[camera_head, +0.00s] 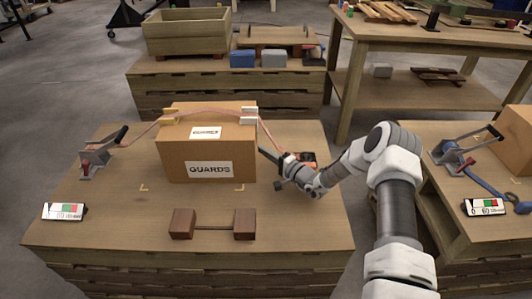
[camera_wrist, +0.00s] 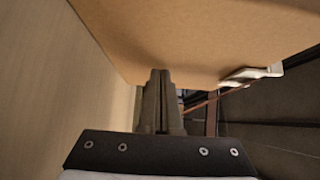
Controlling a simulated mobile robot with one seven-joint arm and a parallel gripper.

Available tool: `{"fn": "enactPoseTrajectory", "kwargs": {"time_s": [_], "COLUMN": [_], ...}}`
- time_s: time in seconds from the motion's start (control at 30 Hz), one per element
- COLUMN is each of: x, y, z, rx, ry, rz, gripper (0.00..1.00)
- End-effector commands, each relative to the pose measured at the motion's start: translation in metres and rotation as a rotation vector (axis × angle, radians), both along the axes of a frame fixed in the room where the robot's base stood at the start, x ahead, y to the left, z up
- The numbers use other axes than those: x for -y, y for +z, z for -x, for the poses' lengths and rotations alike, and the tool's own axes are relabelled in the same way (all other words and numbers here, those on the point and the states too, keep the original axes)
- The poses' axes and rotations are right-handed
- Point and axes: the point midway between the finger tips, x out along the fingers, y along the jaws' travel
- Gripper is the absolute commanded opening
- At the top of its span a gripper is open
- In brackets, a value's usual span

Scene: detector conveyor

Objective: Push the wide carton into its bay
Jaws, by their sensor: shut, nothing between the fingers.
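The wide carton (camera_head: 208,160), brown and labelled GUARDS, stands upright on the left wooden table. An orange strap (camera_head: 180,112) runs over it through white corner pieces. Yellow corner marks (camera_head: 143,187) lie on the tabletop in front of the carton. A second mark shows by its front right. My gripper (camera_head: 262,152) is shut and empty at the carton's right side. In the wrist view the shut fingers (camera_wrist: 161,74) point at the carton's cardboard face (camera_wrist: 200,35). I cannot tell whether they touch it.
Two brown blocks joined by a bar (camera_head: 213,228) sit at the table's front. A lever ratchet (camera_head: 97,155) is at the left, above a small display (camera_head: 64,211). Another carton (camera_head: 515,140) stands on the right table.

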Motion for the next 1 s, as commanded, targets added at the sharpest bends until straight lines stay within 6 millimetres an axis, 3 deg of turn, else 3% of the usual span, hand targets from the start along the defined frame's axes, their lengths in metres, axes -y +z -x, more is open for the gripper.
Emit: {"fn": "enactPoseTrajectory", "kwargs": {"time_s": [0.3, 0.4, 1.0], "x": [-0.064, -0.073, -0.071], "y": [0.001, 0.001, 0.0], "z": [0.002, 0.001, 0.0], "rx": [0.0, 0.001, 0.001], "ry": [0.009, 0.005, 0.005], "rz": [-0.004, -0.002, -0.002], "gripper": [0.0, 0.0, 0.0]}}
